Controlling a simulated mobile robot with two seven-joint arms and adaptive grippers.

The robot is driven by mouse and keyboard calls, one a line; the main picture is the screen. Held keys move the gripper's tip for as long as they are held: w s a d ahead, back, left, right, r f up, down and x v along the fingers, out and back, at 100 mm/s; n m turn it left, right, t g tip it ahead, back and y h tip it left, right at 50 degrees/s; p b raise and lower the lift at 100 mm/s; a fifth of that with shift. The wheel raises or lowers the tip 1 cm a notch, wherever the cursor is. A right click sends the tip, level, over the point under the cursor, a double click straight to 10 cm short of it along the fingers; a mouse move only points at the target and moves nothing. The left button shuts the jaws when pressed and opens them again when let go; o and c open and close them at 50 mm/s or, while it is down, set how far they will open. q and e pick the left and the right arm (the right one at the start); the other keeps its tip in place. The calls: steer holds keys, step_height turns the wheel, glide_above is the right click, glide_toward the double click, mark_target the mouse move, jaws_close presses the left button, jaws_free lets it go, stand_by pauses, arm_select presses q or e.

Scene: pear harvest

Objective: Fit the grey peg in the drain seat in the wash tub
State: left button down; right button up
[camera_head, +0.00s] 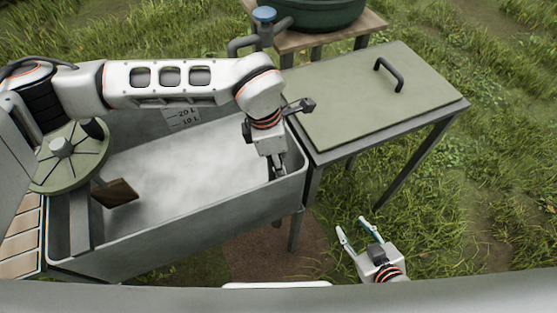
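The grey wash tub (190,235) fills the left and middle of the view, with a pale, cloudy floor or water surface inside. My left arm reaches across it from the left. My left gripper (279,172) points down inside the tub's right end, close to the right wall. Its fingers are small and dark against the wall, so I cannot tell whether they hold anything. I cannot make out the grey peg or the drain seat. My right gripper (357,230) is open and empty over the grass, right of the tub and in front of the side table.
A green-topped side table (375,95) with a dark handle (388,75) stands right of the tub. A tap with a blue knob (264,14) is behind. A green wheel (72,160) and brown paddle (116,193) are at the tub's left. A green bowl (318,12) stands at the back.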

arm_select(q)
steer(key=shift+f, duration=0.55)
steer(key=shift+f+b, duration=0.35)
steer(key=shift+f, duration=0.3)
stand_by(0.5)
steer(key=shift+f, duration=1.2)
stand_by(0.4)
steer(key=c, duration=1.6)
jaws_free()
